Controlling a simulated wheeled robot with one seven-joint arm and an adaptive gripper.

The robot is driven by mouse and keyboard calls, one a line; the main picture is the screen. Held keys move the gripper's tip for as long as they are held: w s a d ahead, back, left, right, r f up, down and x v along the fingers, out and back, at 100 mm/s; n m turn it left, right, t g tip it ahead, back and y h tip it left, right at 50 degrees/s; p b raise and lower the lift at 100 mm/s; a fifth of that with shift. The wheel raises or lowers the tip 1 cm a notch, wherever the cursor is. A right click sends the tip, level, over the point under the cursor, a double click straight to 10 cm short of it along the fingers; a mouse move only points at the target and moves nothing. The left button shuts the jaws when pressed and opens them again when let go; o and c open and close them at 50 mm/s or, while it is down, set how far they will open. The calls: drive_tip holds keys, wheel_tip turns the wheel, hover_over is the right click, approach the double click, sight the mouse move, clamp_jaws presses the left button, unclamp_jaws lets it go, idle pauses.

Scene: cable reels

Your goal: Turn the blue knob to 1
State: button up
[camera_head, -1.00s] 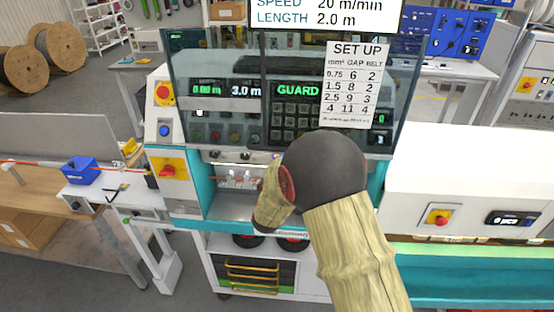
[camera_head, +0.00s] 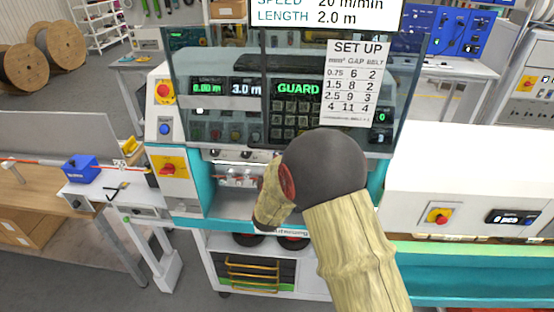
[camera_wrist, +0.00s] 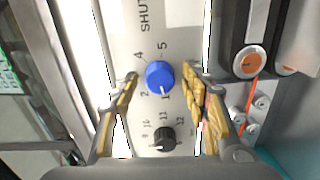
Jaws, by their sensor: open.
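The blue knob (camera_wrist: 160,76) is on a pale panel in the wrist view, ringed by printed numbers. The 1 is just below it, the 2 at lower left, the 4 and 5 above. A small pale mark shows at its lower right edge near the 1; I cannot tell exactly where the knob points. My gripper (camera_wrist: 161,73) is open, with one finger on each side of the knob. Gaps seem to show between the fingers and the knob. In the head view my arm hides the knob and fingers.
A black knob (camera_wrist: 163,138) with its own numbers sits just below the blue one, between the fingers. Rollers with an orange cable (camera_wrist: 250,95) are at the right. In the head view, a clear guard (camera_head: 225,100) and a set-up chart (camera_head: 350,85) are above my arm.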

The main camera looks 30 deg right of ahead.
drive_tip(key=v, duration=1.2)
idle(0.3)
